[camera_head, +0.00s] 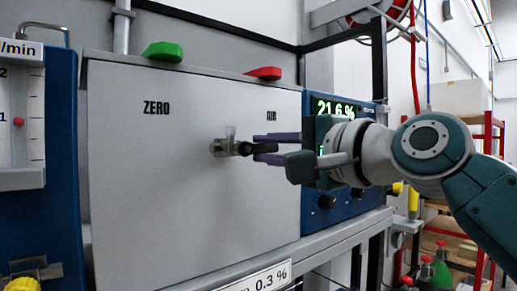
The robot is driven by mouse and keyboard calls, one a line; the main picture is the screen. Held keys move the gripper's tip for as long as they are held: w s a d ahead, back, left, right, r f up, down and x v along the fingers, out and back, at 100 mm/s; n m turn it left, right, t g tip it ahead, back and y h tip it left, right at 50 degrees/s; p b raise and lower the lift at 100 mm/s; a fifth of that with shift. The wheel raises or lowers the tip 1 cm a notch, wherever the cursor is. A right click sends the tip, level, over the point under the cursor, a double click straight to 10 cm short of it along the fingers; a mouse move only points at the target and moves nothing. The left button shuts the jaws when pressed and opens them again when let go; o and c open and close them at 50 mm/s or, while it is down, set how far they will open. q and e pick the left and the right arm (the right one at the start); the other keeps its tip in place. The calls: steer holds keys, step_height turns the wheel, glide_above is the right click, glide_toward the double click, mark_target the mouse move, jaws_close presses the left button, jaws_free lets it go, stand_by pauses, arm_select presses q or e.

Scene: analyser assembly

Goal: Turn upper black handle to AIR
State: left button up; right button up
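The black handle (259,149) sits on a small metal valve (229,145) on the front of the grey panel (170,190). It points to the right, roughly level. The label ZERO (157,108) is up and left of the valve, and AIR (271,117) is up and right. My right gripper (266,147) comes in from the right with its purple fingers apart, one above and one below the handle's outer end. A gap shows between the upper finger and the handle; contact with the lower finger is unclear. My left gripper is out of view.
A blue analyser with a green display (338,108) reading 21.6 % is behind my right gripper. A blue flowmeter unit (62,200) stands at the left. A rail (345,232) runs below.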

steer(key=o, duration=0.5)
steer(key=shift+c, duration=0.2)
steer(key=shift+s+d, duration=0.1)
steer(key=shift+s+d+b, duration=0.15)
steer(key=shift+s+b, duration=0.1)
steer(key=shift+b, duration=0.05)
steer(key=b+v, duration=0.4)
steer(key=v, duration=0.5)
